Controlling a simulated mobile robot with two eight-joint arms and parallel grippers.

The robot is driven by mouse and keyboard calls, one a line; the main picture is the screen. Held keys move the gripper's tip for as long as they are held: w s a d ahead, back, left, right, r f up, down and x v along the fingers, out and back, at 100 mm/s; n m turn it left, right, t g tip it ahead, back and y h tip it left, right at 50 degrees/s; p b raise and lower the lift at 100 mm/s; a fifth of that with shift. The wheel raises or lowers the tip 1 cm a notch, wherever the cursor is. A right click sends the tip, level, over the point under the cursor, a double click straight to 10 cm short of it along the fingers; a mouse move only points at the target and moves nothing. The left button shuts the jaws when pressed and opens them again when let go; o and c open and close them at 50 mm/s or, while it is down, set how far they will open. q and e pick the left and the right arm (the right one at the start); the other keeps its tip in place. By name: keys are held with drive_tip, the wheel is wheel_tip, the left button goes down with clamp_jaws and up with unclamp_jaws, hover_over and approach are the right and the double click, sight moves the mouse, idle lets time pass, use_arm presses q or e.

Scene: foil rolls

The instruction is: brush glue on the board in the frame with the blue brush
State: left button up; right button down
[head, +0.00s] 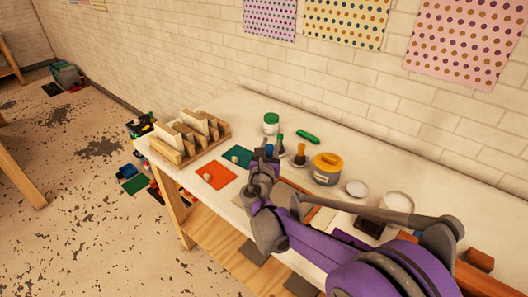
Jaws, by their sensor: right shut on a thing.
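My right gripper (265,158), on the purple and grey arm from the right, is over the worktable (222,204). It is shut on the blue brush (269,150), of which only a small blue part shows at the fingers. The brush's bristles are hidden. A wooden frame (297,187) lies behind and under my arm, with a pale board (322,218) partly showing; most of both is covered. My left gripper is out of view.
Green-handled and orange-handled brushes (300,155) stand just beyond the gripper. A wooden rack with pale blocks (190,140) is at the left end. Orange (216,175) and green sheets lie beside it. White bowls (397,202) are at the right. A brick wall backs the table.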

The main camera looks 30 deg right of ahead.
sight(271, 156)
drive_tip(key=shift+s+f+b, duration=0.15)
drive_tip(key=shift+f+b, duration=1.05)
drive_tip(key=shift+f, duration=0.85)
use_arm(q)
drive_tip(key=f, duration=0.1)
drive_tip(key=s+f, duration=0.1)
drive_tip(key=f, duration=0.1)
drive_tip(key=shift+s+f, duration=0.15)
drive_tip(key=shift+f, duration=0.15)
use_arm(e)
drive_tip(key=shift+f, duration=0.3)
drive_tip(key=shift+w+a, duration=0.1)
drive_tip(key=shift+w, duration=0.1)
